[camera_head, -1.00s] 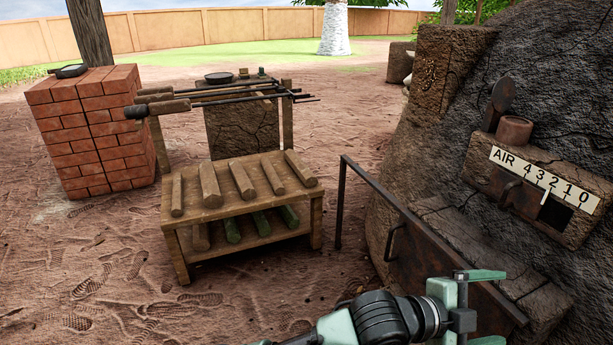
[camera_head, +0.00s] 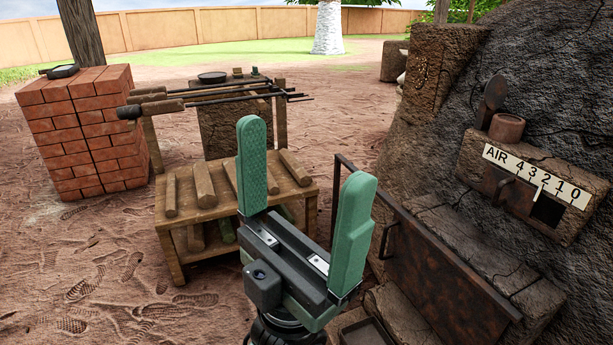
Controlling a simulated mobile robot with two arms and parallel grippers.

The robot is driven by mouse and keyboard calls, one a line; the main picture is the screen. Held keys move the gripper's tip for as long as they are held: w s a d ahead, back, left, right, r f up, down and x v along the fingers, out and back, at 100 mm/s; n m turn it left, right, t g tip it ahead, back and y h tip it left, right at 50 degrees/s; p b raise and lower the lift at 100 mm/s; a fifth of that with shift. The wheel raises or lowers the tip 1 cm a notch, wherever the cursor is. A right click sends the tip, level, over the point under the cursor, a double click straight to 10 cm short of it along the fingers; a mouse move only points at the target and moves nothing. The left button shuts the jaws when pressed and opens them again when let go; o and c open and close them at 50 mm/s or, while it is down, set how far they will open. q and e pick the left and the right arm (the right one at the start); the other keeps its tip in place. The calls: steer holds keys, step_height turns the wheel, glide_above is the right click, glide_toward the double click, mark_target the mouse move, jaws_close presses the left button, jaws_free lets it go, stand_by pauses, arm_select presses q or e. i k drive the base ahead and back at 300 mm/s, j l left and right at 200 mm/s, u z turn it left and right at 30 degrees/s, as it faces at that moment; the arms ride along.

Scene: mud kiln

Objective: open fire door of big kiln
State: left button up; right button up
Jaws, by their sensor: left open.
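The big kiln (camera_head: 560,75) is a dark, rough mound on the right. Its fire door (camera_head: 440,283) is a rusty brown metal panel at the kiln's lower front, set at an angle, with a thin dark bar frame rising at its left end. A dark handle (camera_head: 388,241) shows near the door's left part. My left gripper (camera_head: 305,185) is open and empty, with its two green fingers pointing up. It is left of the door and handle in the picture, and the right finger hides part of the bar frame. My right gripper is out of view.
A wooden rack (camera_head: 205,212) with several logs stands left of the gripper. A brick pillar (camera_head: 85,130) and long tools (camera_head: 215,97) on a stand are behind it. An air slider plate (camera_head: 535,175) is on the kiln. Bare ground (camera_head: 90,270) lies at left.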

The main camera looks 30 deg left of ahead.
mark_target(457, 310)
steer(key=i+j+u, duration=0.2)
steer(key=j+u, duration=0.3)
steer(key=i+j+u, duration=0.2)
steer(key=u, duration=0.3)
steer(key=j, duration=0.1)
